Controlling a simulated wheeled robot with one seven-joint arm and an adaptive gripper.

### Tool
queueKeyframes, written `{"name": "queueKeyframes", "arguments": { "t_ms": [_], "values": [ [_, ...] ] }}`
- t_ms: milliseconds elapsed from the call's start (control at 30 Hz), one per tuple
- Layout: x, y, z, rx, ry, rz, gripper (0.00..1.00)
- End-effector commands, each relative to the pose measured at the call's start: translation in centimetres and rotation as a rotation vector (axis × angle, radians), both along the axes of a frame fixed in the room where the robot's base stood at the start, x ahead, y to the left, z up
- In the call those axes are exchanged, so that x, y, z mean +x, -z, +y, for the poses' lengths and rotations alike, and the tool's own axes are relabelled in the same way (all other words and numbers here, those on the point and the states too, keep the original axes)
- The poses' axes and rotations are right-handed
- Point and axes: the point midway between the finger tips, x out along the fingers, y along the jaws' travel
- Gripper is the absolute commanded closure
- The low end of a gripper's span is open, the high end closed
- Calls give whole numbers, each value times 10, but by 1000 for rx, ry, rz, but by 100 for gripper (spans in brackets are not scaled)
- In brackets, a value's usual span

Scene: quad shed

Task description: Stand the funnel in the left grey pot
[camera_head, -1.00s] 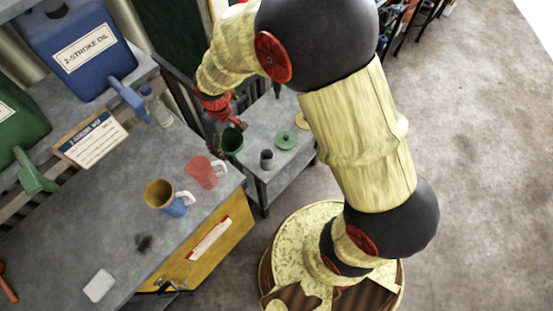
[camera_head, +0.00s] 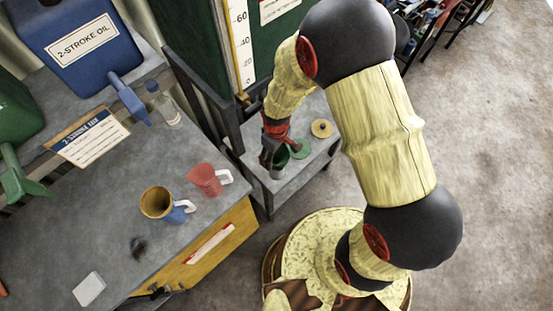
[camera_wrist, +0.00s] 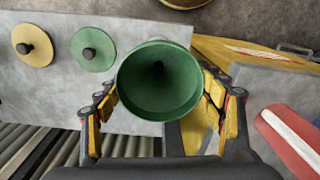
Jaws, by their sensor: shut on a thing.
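The green funnel (camera_head: 280,157) is in my gripper (camera_head: 273,150), over the low grey side table. In the wrist view the funnel (camera_wrist: 158,80) shows its wide mouth towards the camera, and the two fingers of my gripper (camera_wrist: 160,98) hold it from either side. The funnel's spout is hidden. A small grey pot (camera_head: 277,174) stands on the side table directly under the funnel in the head view, largely covered by it. I cannot tell whether the spout is inside the pot or above it. No second grey pot shows.
A green knobbed disc (camera_head: 301,148) and a yellow one (camera_head: 321,128) lie on the side table (camera_head: 285,190).

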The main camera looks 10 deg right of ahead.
Motion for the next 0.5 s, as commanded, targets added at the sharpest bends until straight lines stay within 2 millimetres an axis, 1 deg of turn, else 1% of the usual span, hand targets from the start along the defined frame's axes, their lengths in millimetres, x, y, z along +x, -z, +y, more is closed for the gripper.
{"name": "queueKeyframes", "arguments": {
  "t_ms": [67, 300, 367, 500],
  "values": [
    [-1, 5, 0, 0, 0, 1, 57],
    [-1, 36, 0, -1, 0, 2, 57],
    [-1, 39, 0, -1, 0, 2, 57],
    [0, 38, 0, 0, 1, 0, 57]
  ]
}}
